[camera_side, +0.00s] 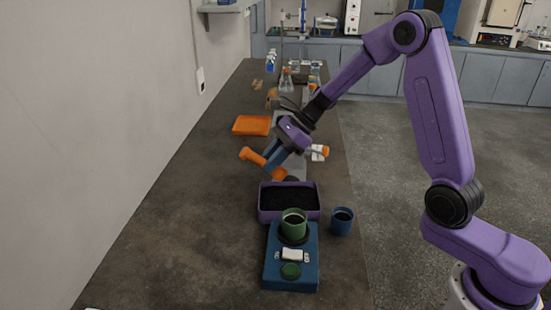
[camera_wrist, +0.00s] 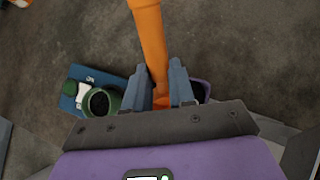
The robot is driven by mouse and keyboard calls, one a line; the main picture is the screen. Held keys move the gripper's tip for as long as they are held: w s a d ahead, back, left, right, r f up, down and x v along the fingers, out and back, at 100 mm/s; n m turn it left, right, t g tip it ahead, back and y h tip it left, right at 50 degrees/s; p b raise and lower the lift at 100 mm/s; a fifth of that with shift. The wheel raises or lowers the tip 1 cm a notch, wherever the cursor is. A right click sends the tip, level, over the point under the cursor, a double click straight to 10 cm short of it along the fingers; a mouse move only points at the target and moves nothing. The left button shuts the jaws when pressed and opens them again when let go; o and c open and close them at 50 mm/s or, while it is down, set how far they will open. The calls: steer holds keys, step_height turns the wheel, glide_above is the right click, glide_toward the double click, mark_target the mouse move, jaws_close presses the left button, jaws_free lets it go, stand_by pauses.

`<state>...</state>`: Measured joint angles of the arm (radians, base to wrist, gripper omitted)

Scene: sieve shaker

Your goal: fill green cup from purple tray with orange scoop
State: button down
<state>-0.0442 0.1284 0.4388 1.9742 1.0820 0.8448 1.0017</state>
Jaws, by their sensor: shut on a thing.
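The orange scoop (camera_side: 251,156) is held in my gripper (camera_side: 274,161), which is shut on it. In the wrist view the orange scoop (camera_wrist: 148,32) runs up from between the fingers of my gripper (camera_wrist: 163,93). The purple tray (camera_side: 262,213) holds dark granular material and lies below the gripper, apart from the scoop. The green cup (camera_side: 294,226) stands upright on the blue device in front of the tray. In the wrist view the green cup (camera_wrist: 97,102) is left of the fingers, and the purple tray (camera_wrist: 206,87) is mostly hidden behind them. Whether the scoop holds material is not visible.
The blue device (camera_side: 307,275) has a small green disc at its front. A blue cup (camera_side: 342,221) stands right of the tray near the table edge. An orange tray (camera_side: 251,126) and glassware (camera_side: 287,82) lie farther back. The table's left side is clear.

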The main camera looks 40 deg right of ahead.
steer(key=shift+a+h, duration=0.25)
steer(key=shift+h, duration=0.15)
steer(key=shift+w+a+f+g+h, duration=0.2)
steer(key=shift+a+g+h, duration=0.2)
steer(key=shift+h, duration=0.5)
steer(key=shift+w+a+f+g+h, duration=0.15)
steer(key=shift+a+g+h, duration=0.2)
steer(key=shift+h, duration=0.55)
steer(key=shift+s+d+h, duration=0.1)
steer(key=shift+h, duration=0.3)
steer(key=shift+g, duration=0.25)
steer(key=shift+a+f+h, duration=0.1)
steer(key=shift+a+h, duration=0.1)
steer(key=shift+h, duration=0.5)
steer(key=shift+g+h, duration=0.4)
steer(key=shift+h, duration=0.4)
